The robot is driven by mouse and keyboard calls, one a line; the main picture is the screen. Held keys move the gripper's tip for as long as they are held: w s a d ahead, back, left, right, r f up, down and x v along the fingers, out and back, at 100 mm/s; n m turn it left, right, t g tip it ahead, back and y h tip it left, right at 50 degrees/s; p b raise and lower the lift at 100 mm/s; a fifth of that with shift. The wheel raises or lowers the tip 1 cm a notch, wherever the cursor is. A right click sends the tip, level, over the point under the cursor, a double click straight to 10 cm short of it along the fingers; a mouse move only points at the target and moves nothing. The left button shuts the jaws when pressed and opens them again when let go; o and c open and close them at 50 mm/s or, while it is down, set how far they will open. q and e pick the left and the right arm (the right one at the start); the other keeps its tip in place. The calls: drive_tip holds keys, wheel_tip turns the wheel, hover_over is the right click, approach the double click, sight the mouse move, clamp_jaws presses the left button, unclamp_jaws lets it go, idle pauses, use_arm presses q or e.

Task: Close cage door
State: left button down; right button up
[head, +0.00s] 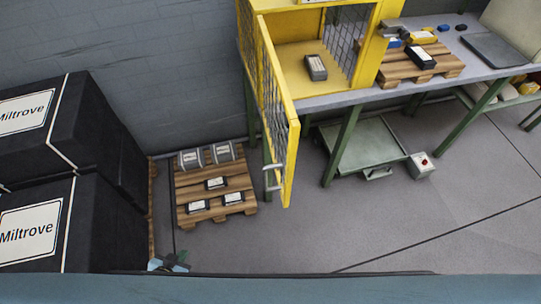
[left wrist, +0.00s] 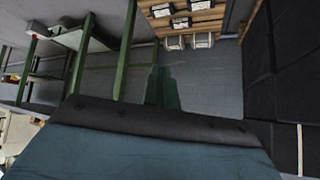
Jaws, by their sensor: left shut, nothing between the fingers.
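The yellow cage (head: 369,52) stands on the bench at top centre in the head view, with a grey and white part (head: 315,67) inside. Its yellow mesh door (head: 289,155) stands open, swung out toward me, with a grey handle (head: 272,177) near its free edge. My left gripper (head: 170,262) is low in the head view, left of the door and apart from it. It is shut and empty. In the left wrist view its green fingers (left wrist: 164,85) show against the floor and wall. My right gripper is out of view.
A wooden pallet (head: 181,190) with several grey parts lies on the floor left of the door. Black Miltrove boxes (head: 60,130) stand at left. The green-legged bench (head: 345,145) is at right, above a low green trolley (head: 360,147). Floor in front of the door is clear.

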sight(286, 168)
use_arm(q)
drive_tip(key=w+d+r+m+t+h+p, duration=0.1)
drive_tip(key=w+d+r+m+h, duration=0.2)
drive_tip(key=r, duration=0.5)
drive_tip(key=w+d+r+m+t+h, duration=0.1)
drive_tip(key=w+d+r+h, duration=0.1)
drive_tip(key=w+r+h, duration=0.5)
drive_tip(key=w+d+r+m+t+p, duration=0.1)
drive_tip(key=w+d+r+m, duration=0.15)
drive_tip(key=r, duration=0.75)
drive_tip(key=s+d+r+m+g+h+p, duration=0.1)
drive_tip(key=s+d+r+m+g+h, duration=0.25)
drive_tip(key=r, duration=0.25)
drive_tip(key=s+d+r+m+g+h, duration=0.2)
drive_tip(key=d+r+m+g+h, duration=0.1)
drive_tip(key=r+g, duration=0.3)
drive_tip(key=shift+t+y, duration=0.25)
drive_tip(key=shift+t, duration=0.5)
drive_tip(key=w+d, duration=0.1)
drive_tip(key=d, duration=0.3)
drive_tip(key=d+p, duration=0.1)
drive_tip(key=d, duration=0.4)
drive_tip(key=w+d+p, duration=0.1)
drive_tip(key=d, duration=0.3)
drive_tip(key=shift+w+d+r, duration=0.2)
drive_tip(key=shift+w+d, duration=0.15)
drive_tip(key=shift+d, duration=0.05)
drive_tip(key=shift+d, duration=0.1)
